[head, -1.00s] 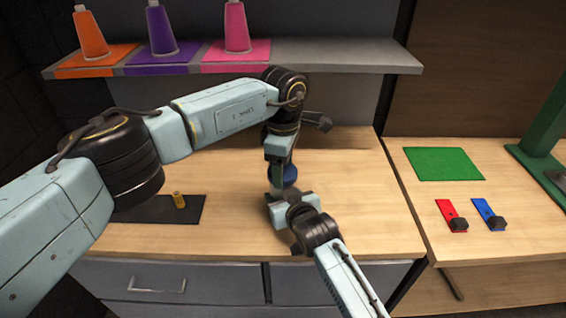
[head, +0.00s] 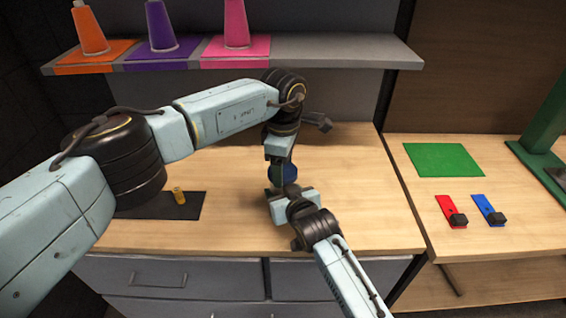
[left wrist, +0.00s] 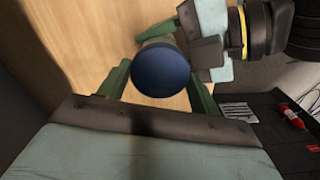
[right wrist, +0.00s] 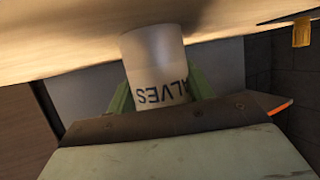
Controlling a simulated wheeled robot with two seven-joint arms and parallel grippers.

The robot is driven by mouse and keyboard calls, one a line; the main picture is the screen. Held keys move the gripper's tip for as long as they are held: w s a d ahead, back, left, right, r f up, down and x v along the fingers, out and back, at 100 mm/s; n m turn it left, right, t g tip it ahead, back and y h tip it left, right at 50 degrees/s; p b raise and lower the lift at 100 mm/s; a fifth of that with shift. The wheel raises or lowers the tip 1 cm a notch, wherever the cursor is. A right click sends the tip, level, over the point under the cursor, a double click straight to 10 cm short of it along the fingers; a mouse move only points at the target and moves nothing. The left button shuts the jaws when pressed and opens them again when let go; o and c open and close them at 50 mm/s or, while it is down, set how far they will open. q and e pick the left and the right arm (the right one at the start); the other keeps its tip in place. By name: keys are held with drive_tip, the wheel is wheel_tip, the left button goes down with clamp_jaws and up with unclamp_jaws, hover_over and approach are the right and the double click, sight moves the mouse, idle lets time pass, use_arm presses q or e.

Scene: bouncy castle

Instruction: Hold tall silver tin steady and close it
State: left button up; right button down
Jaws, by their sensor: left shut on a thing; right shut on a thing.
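The tall silver tin (right wrist: 155,55) shows in the right wrist view as a pale cylinder with dark lettering, its far end at the wooden worktop. My right gripper (right wrist: 158,95) is shut around its body; it also shows in the head view (head: 279,198). A round dark blue lid (left wrist: 163,72) lies over the tin, between the green fingers of my left gripper (left wrist: 160,92), which is shut on it. In the head view the blue lid (head: 283,172) shows just below my left wrist. Most of the tin is hidden there. I cannot tell how fully the lid is seated.
A dark mat (head: 150,208) with a small brass cylinder (head: 179,195) lies left on the worktop (head: 350,190). Orange, purple and pink cones stand on the shelf (head: 345,52) above. A side table (head: 520,225) holds a green mat and red and blue pieces.

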use_arm(q)
drive_tip(key=m, duration=0.9)
drive_tip(key=shift+m, duration=0.3)
drive_tip(key=m, duration=1)
drive_tip(key=shift+m, duration=0.3)
drive_tip(key=o, duration=0.9)
drive_tip(key=shift+o, duration=0.2)
